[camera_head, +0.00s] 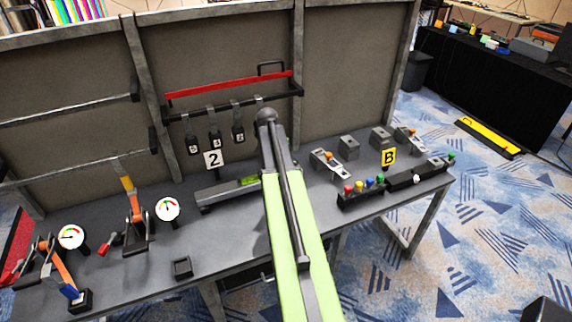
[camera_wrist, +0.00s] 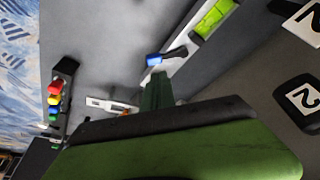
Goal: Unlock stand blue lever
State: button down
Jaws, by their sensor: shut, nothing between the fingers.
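A blue lever (camera_wrist: 160,58) with a dark arm shows in the wrist view, at the end of a grey rail-like stand that carries a bright green block (camera_wrist: 212,18). In the head view the stand (camera_head: 222,192) and its green block (camera_head: 249,181) lie on the table left of my arm; the blue lever is hidden there behind my arm. My gripper (camera_wrist: 157,90) shows as a dark green narrow tip just below the blue lever in the wrist view. It is shut and empty. Whether it touches the lever cannot be told. In the head view my gripper is hidden.
A row of coloured knobs (camera_head: 362,186) and several small grey blocks stand on the right of the table. Orange-handled levers (camera_head: 136,207) and round gauges (camera_head: 168,209) stand on the left. A "2" sign (camera_head: 213,159) and hanging tags are behind. The table's front middle is mostly clear.

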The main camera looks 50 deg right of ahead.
jog(key=shift+s+d+r, duration=0.1)
jog(key=shift+s+d, duration=0.05)
jog(key=shift+d, duration=0.4)
jog(key=shift+s+d+r, duration=0.1)
jog(key=shift+s+d, duration=0.05)
jog(key=shift+d, duration=0.4)
jog(key=shift+f, duration=0.1)
jog(key=b+x, duration=0.9)
jog(key=x, duration=0.1)
jog(key=shift+d, duration=0.1)
